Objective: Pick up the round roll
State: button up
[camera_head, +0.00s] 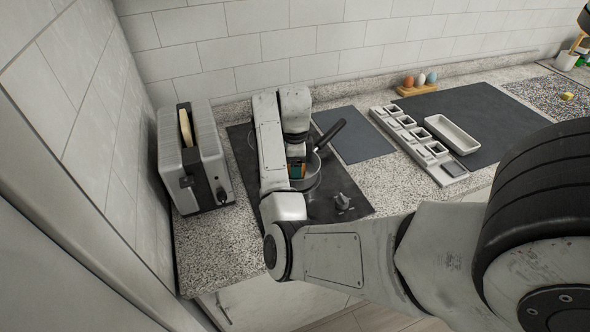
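I cannot make out a round roll in the head view; my arm may hide it. My arm reaches over the dark mat (246,158), and its end points down at a metal pan (313,172) with a raised black handle. My gripper (297,160) is at or just above the pan, largely hidden by my own arm links. A small green and orange thing (298,171) shows just below it, within the pan's outline. I cannot tell whether the fingers touch it or are open or shut.
A toaster (205,165) with a bread slice stands left of my arm, close to the wall. A small grey object (343,201) lies on the mat. To the right are a grey compartment rack (415,140), a white tray (452,134) and an egg stand (417,89).

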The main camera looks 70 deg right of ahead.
jog(key=c, duration=0.6)
jog(key=shift+o, duration=0.2)
jog(key=shift+r, duration=0.15)
